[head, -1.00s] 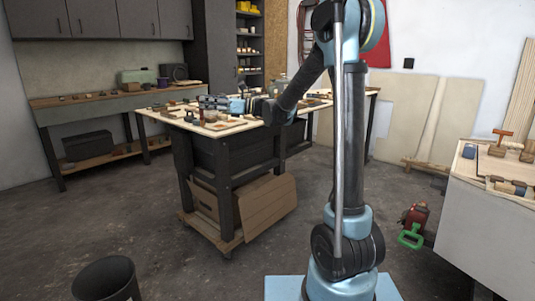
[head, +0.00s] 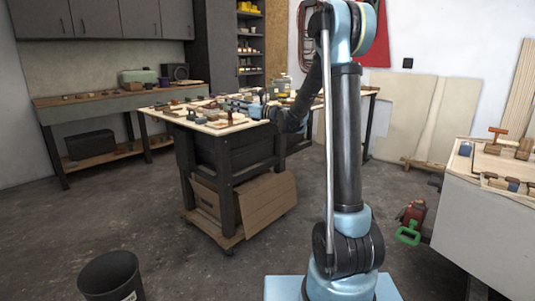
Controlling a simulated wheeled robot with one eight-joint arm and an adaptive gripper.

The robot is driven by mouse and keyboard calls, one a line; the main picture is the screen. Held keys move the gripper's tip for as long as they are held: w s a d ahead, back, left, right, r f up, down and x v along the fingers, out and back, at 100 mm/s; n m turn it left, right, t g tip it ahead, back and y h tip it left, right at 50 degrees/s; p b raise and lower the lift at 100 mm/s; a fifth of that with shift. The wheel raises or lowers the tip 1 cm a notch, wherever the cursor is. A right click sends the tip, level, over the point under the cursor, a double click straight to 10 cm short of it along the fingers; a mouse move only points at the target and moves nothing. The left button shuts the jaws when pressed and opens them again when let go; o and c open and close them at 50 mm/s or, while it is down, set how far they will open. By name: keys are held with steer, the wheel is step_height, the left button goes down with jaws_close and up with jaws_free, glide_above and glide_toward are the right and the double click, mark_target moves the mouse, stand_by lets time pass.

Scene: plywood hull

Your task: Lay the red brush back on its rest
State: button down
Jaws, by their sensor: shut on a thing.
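My gripper (head: 245,105) is over the right part of the crowded workbench top (head: 222,129), low and pointing left. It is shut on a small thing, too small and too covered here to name. I cannot make out the red brush or its rest for sure among the small items on the bench. My forearm hides part of the bench's right end.
Several small tools and blocks cover the workbench. A long side bench (head: 60,103) runs along the back left wall. A pale table (head: 500,215) with wooden pieces stands at right. A black bin (head: 110,275) and a red-and-green item (head: 410,222) are on the floor.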

steer(key=w+d+f+m+t+h, duration=0.3)
steer(key=w+d+f+t+h, duration=0.15)
steer(key=d, duration=0.55)
steer(key=w+d+f+m+t+h, duration=0.35)
steer(key=w+d+f, duration=0.2)
steer(key=d, duration=0.45)
steer(key=w+d+f+m+t+h, duration=0.35)
steer(key=w+d+h, duration=0.2)
steer(key=d, duration=0.35)
steer(key=d+f+m+h, duration=0.3)
steer(key=d+f, duration=0.5)
steer(key=d, duration=0.4)
steer(key=shift+w+f+h, duration=0.15)
steer(key=shift+w+h, duration=0.1)
steer(key=shift+h, duration=0.4)
steer(key=shift+d, duration=0.1)
